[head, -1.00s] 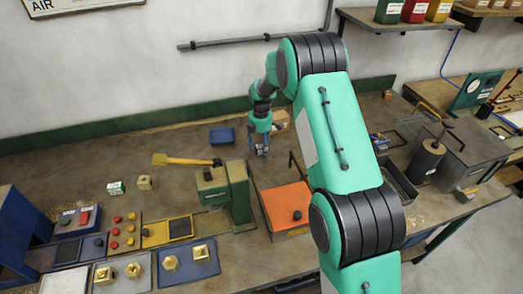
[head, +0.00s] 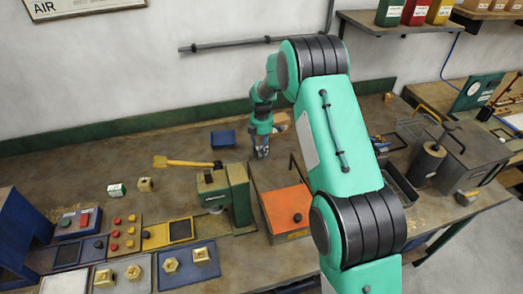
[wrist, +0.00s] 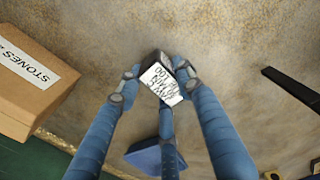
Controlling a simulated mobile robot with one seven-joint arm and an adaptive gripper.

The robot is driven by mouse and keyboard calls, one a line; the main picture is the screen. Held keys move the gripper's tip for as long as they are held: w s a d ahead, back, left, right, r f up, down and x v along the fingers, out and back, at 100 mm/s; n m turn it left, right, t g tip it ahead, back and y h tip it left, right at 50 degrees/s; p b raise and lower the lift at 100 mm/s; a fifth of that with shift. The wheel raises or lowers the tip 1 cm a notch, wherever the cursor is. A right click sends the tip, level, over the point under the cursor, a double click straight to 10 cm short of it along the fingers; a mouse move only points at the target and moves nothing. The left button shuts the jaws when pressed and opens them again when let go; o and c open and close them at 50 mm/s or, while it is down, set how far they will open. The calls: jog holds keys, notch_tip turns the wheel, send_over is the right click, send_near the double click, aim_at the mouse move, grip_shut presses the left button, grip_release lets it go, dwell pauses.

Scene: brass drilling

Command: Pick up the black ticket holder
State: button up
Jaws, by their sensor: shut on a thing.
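The black ticket holder (wrist: 155,57) is a small dark block with a white, hand-lettered ticket (wrist: 162,82) on it, in the middle of the wrist view. My gripper (wrist: 155,80) has its blue fingers around it, touching its sides, and is shut on it. In the head view my gripper (head: 262,152) points down at the back of the bench, behind the green press; the holder is mostly hidden by the fingers there. I cannot tell whether the holder is clear of the bench top.
A cardboard box marked STONES (wrist: 40,75) is close on the left in the wrist view. A blue tray (head: 222,138) lies left of my gripper in the head view. The green press (head: 225,190) and an orange-topped box (head: 288,207) stand nearer. Bare bench lies around the fingers.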

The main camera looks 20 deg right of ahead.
jog(key=shift+r, duration=0.65)
notch_tip(320, 180, up, 2)
jog(key=shift+r+p, duration=0.1)
jog(key=shift+p, duration=0.4)
jog(key=s, duration=0.5)
jog(key=s+r+p, duration=0.1)
jog(key=s, duration=0.4)
jog(key=s+p, duration=0.1)
jog(key=s, duration=0.5)
jog(key=shift+a+r, duration=0.15)
jog(key=shift+a, duration=0.2)
